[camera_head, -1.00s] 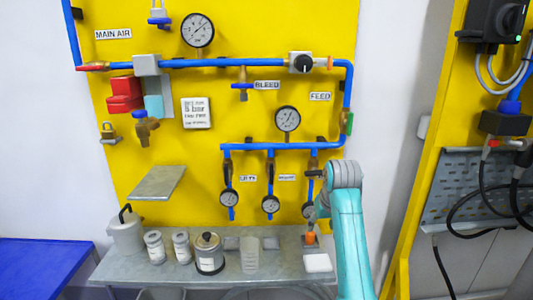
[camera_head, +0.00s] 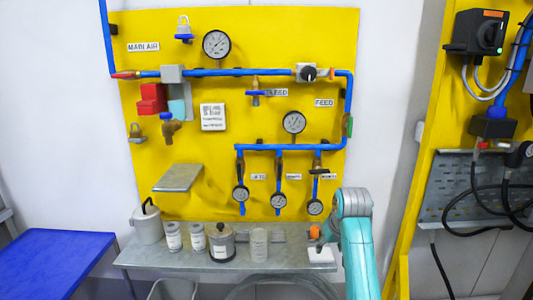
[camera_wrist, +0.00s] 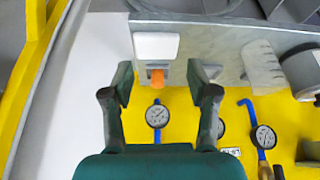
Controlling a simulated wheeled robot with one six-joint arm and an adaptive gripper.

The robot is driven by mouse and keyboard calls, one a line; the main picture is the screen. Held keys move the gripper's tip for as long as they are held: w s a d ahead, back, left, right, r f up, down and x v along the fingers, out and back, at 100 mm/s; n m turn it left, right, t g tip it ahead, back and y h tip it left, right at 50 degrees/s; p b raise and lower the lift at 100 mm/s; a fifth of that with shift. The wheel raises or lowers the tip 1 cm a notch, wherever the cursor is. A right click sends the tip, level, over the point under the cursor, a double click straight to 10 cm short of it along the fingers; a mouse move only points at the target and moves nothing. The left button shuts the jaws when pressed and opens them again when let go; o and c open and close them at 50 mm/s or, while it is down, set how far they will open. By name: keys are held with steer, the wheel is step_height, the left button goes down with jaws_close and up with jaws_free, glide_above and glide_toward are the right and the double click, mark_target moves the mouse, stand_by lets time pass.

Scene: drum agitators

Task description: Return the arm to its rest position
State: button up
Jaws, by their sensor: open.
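My arm (camera_head: 358,250) is teal with a grey joint and rises at the lower right of the head view, in front of the shelf's right end. My gripper (camera_wrist: 159,72) shows in the wrist view with its two dark fingers spread wide and nothing held between them. In the head view the gripper is mostly hidden by the arm. Beyond the fingers, the wrist view shows an orange knob (camera_wrist: 157,78) beside a white block (camera_wrist: 156,46). Both look apart from the fingers.
A yellow panel (camera_head: 210,130) carries blue pipes, valves and gauges. A grey shelf (camera_head: 150,257) below holds a jug (camera_head: 147,226), jars and a beaker. A blue table (camera_head: 50,262) stands left. At right, a second panel (camera_head: 412,190) has hanging cables (camera_head: 475,205).

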steer(key=s+f+t, duration=0.1)
steer(key=s+f, duration=0.4)
steer(key=f, duration=0.5)
steer(key=s+f+t, duration=0.1)
steer(key=s+f, duration=0.3)
steer(key=f, duration=0.6)
steer(key=s+f+t, duration=0.1)
steer(key=s+f, duration=0.4)
steer(key=s, duration=0.4)
steer(key=s+f+t, duration=0.2)
steer(key=s+f, duration=0.3)
steer(key=s, duration=0.3)
steer(key=s+r+t, duration=0.1)
steer(key=s+r, duration=0.1)
steer(key=s, duration=0.9)
steer(key=s+r+t, duration=0.1)
steer(key=s+r, duration=0.1)
steer(key=s, duration=0.8)
steer(key=s+r+t, duration=0.3)
steer(key=s+r, duration=1.1)
steer(key=shift+s+a+r+m, duration=0.15)
steer(key=shift+s+r+m, duration=0.15)
steer(key=shift+s+m, duration=0.1)
